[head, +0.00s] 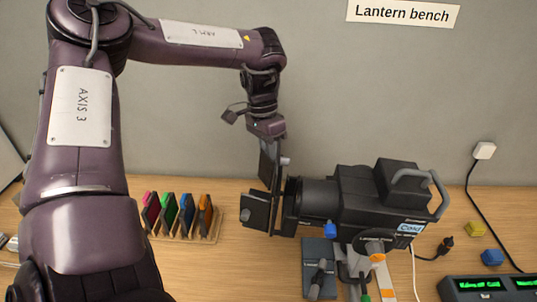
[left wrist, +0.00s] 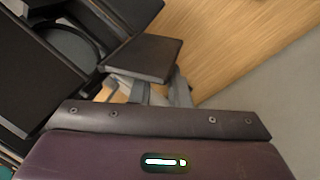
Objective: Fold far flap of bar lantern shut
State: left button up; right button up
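The bar lantern (head: 345,205) is black and stands on the bench with its lens end facing left. Dark flaps surround that end: one plate (head: 256,211) juts out low toward the left, and another (head: 269,162) stands upright at the far, upper side. My left gripper (head: 267,133) points down right at the upright flap's top; its fingertips are largely hidden there. In the left wrist view a small dark flap (left wrist: 142,57) lies just past the gripper's dark front edge, with the round lens opening (left wrist: 70,45) beside it. Contact is unclear. My right gripper is out of view.
A rack of coloured filters (head: 180,215) stands left of the lantern. A dark plate with a lever (head: 318,255) is in front below it. Cables trail across the bench.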

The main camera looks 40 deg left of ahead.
pick_arm(q)
grip_shut()
jog(key=shift+w, duration=0.15)
jog(key=shift+w+d+m+g+y, duration=0.1)
jog(key=shift+w+d+m+g, duration=0.25)
jog(key=shift+m, duration=0.8)
jog(key=shift+w+d+m+g+y, duration=0.1)
jog(key=shift+w+d+m+g, duration=0.25)
jog(key=shift+m, duration=0.85)
jog(key=shift+w+d+m+g+y, duration=0.15)
jog(key=shift+d+m, duration=0.35)
jog(key=shift+m, duration=0.65)
jog(key=shift+f, duration=0.1)
jog(key=o, duration=0.7)
grip_release()
jog(key=shift+c, duration=0.2)
